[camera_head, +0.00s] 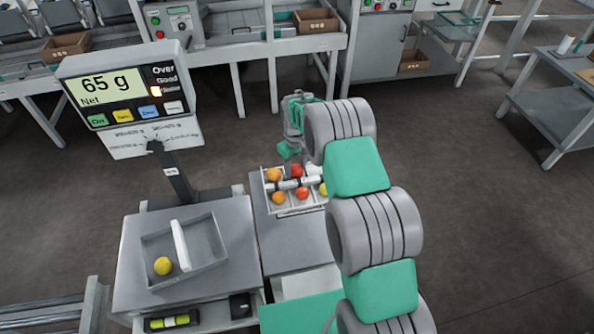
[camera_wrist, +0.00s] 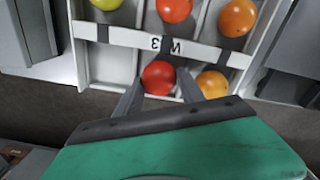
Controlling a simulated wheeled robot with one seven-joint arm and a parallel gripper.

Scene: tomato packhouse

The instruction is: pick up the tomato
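A tray (camera_head: 293,212) holds red, orange and yellow tomatoes in white compartments. My gripper (camera_head: 290,152) is at its far side, above the far red tomato (camera_head: 296,170). In the wrist view, that red tomato (camera_wrist: 158,77) lies between the two dark fingers of my gripper (camera_wrist: 161,88). The fingers are apart, one on each side, with small gaps seen beside the tomato. An orange tomato (camera_wrist: 212,84) sits in the compartment to its right; the compartment to its left looks empty. Fingertip depth cannot be told.
Across a white labelled bar (camera_wrist: 160,43) lie yellow, red and orange tomatoes. Left of the tray, a yellow tomato (camera_head: 163,266) sits in a grey divided bin (camera_head: 212,262) on a scale; its display (camera_head: 112,86) reads 65 g. Several benches stand behind, with open floor between.

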